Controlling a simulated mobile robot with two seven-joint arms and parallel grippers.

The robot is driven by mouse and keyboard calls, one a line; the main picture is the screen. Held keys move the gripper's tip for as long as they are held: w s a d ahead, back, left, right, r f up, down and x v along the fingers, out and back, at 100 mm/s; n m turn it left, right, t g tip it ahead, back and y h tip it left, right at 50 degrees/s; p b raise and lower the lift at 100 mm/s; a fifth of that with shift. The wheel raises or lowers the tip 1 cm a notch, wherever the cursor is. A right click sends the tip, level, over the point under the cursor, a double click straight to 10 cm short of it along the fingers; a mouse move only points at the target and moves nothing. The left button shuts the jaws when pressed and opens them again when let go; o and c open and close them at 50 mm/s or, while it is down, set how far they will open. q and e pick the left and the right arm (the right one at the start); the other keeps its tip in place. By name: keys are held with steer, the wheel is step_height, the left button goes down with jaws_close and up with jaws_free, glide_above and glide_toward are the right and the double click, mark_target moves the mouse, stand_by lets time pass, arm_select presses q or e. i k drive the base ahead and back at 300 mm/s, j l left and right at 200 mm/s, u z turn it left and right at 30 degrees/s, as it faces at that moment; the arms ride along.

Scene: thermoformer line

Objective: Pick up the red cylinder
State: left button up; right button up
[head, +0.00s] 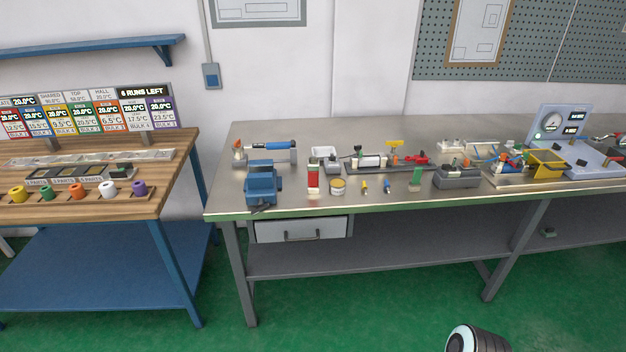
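A small red upright object (313,181), possibly the red cylinder, stands near the front edge of the metal-topped bench (290,207). It is too small to tell whether it is round. It is just right of a blue vise-like device (261,184) and left of a round tin with a yellow top (337,187). Another red piece (416,158) lies further right on the bench, its shape unclear.
A wooden table (170,184) at left carries several coloured rolls and a display board (95,112). A blue gauge unit (566,125) and a yellow tray-like part (548,163) stand at the bench's right. Green floor (370,310) in front looks clear.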

mark_target(313, 170)
steer(key=l+u, duration=0.1)
steer(key=u, duration=0.35)
steer(key=i+l+u, duration=0.1)
steer(key=u, duration=0.4)
steer(key=l+u, duration=0.2)
steer(key=u, duration=0.25)
steer(key=l+u, duration=0.2)
steer(key=l, duration=0.15)
steer(key=k+l+u, duration=0.25)
steer(key=l+u, duration=0.2)
steer(key=l, duration=0.15)
